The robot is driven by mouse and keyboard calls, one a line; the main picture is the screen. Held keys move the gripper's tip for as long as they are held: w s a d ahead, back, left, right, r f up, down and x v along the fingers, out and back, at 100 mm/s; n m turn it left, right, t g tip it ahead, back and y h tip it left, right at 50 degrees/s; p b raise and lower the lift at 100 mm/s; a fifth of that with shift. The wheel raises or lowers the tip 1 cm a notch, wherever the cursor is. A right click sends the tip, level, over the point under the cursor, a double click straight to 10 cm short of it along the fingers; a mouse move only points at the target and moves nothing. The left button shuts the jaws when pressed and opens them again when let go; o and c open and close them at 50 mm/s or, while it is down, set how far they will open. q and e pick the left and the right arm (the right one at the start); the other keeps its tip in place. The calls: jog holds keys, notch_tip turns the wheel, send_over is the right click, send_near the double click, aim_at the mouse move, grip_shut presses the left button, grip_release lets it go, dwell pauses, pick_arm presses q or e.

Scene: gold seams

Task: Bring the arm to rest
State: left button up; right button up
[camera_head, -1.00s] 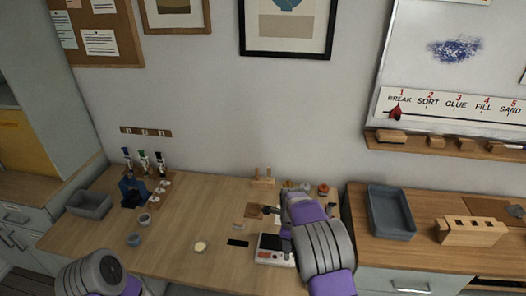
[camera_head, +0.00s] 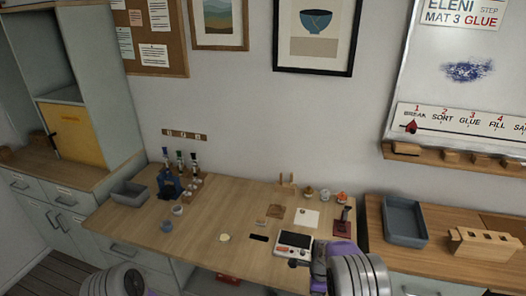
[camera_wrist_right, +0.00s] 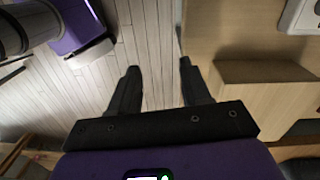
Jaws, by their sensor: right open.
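My right gripper (camera_wrist_right: 159,66) is open and empty in the wrist view, its two dark fingers apart with pale floor planks between and beyond them. In the head view my right arm (camera_head: 355,272) comes in at the bottom right, in front of the workbench (camera_head: 200,235); its fingers cannot be made out there. My left arm (camera_head: 115,283) shows only at the bottom left edge, and its gripper is out of view.
A white device (camera_head: 293,243) sits near the bench's front edge, close to my right arm. A grey tray (camera_head: 403,222) and wooden block (camera_head: 482,244) stand on the right counter. A blue stand (camera_head: 168,184) with bottles is at left. The bench's middle left is mostly clear.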

jog(key=s+a+f+n+y, duration=0.1)
jog(key=s+f+n+y, duration=0.1)
jog(key=s+f+n, duration=0.8)
jog(key=s+a+n+y, duration=0.1)
jog(key=s+a+n, duration=0.2)
jog(key=s, duration=0.5)
jog(key=s+a+n+y, duration=0.1)
jog(key=s+a+n, duration=0.2)
jog(key=s, duration=0.4)
jog(key=shift+s+a+f+n+t, duration=0.35)
jog(key=shift+f+n+t, duration=0.1)
jog(key=shift+n, duration=0.15)
